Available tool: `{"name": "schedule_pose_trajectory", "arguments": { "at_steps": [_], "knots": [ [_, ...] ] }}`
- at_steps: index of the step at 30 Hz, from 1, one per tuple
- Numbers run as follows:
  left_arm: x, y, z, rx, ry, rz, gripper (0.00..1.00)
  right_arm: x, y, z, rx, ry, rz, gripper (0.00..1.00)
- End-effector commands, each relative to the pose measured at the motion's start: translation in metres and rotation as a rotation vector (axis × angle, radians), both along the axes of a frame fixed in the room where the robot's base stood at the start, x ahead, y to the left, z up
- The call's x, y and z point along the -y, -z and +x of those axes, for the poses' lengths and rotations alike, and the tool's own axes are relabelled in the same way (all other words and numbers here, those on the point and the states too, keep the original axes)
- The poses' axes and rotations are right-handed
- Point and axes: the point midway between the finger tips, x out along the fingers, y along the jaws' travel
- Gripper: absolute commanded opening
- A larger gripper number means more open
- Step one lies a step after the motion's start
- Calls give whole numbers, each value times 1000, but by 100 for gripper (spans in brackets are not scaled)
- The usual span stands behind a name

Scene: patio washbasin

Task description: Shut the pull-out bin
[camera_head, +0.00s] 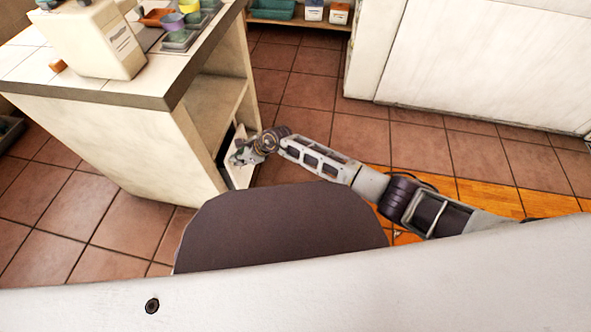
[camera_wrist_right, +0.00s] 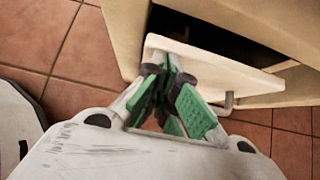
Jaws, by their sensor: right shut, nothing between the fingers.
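The pull-out bin's pale front panel (camera_head: 241,176) shows low at the cabinet's end in the head view, partly covered by my right gripper. In the right wrist view the panel (camera_wrist_right: 217,72) stands out from the cabinet, with a dark gap behind its top edge. A grey handle (camera_wrist_right: 228,103) sticks out at its right side. My right gripper (camera_head: 240,156) is shut and empty at the panel. In the wrist view its green-padded fingers (camera_wrist_right: 168,72) overlap the panel's left part; I cannot tell whether they touch it. My left gripper is not in view.
The cabinet (camera_head: 140,135) carries a tiled counter with a cream container (camera_head: 97,42) and several small pots. A white cabinet (camera_head: 480,60) stands at the back right. Tiled floor (camera_head: 310,105) is open between them. A low shelf (camera_head: 300,20) holds boxes at the back.

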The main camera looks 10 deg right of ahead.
Motion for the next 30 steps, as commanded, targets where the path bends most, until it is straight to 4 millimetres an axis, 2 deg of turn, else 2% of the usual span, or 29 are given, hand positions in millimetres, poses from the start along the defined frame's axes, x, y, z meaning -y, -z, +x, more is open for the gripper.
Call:
{"name": "schedule_pose_trajectory", "arguments": {
  "at_steps": [6, 19, 30],
  "knots": [
    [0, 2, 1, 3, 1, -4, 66, -9, 0, 3, 0, 0, 0, 0],
    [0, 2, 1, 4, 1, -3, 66, -10, 0, 3, 0, 0, 0, 0],
    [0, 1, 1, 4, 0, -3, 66, 6, 0, 8, 0, 1, -1, 0]
  ]
}}
